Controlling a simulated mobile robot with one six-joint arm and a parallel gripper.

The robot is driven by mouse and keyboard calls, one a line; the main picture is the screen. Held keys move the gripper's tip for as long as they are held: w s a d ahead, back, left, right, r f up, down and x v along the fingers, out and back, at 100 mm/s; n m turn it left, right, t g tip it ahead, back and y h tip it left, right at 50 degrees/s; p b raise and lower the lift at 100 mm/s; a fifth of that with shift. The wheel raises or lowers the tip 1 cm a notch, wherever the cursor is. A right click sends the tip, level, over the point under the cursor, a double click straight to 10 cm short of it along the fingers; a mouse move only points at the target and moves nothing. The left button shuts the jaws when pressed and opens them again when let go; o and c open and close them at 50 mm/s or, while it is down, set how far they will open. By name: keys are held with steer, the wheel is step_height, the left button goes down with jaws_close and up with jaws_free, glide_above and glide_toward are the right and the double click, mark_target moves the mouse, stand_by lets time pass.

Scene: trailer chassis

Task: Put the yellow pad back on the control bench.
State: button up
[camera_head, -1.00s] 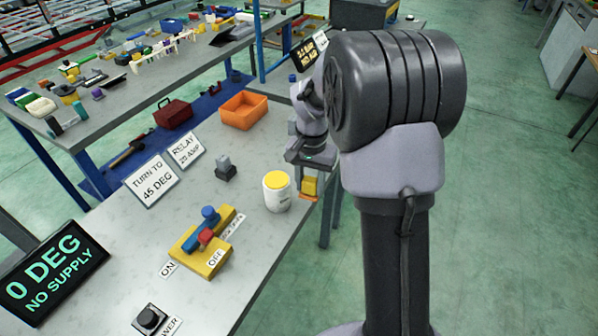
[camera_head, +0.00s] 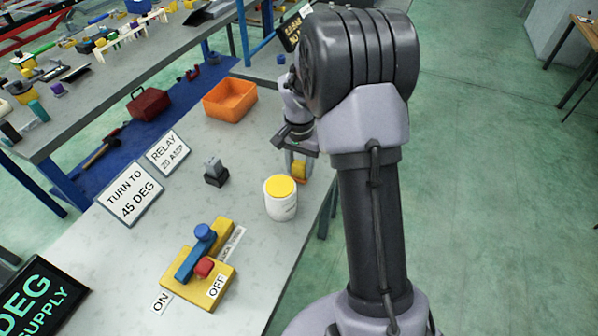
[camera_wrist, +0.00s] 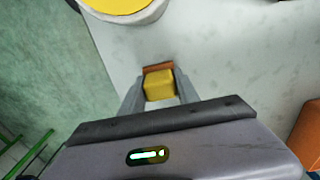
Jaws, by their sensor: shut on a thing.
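The yellow pad (camera_wrist: 159,86) is a small yellow block with an orange-brown strip along one end. My gripper (camera_wrist: 158,79) is shut on it, with one finger on each side. In the head view, the pad (camera_head: 300,170) shows below my gripper, just behind and right of the white tub. The grey control bench (camera_head: 110,255) lies beneath. In the wrist view, the bench surface surrounds the pad, and I cannot tell whether the pad touches it.
A white tub with a yellow lid (camera_head: 281,199) stands close to the held pad. An orange bin (camera_head: 230,99), a small grey-black block (camera_head: 215,173), signs and a yellow switch unit (camera_head: 203,268) are on the bench. Bare surface lies between the bin and tub.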

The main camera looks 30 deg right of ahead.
steer(key=shift+f, duration=0.1)
steer(key=shift+f, duration=0.15)
steer(key=o, duration=1.2)
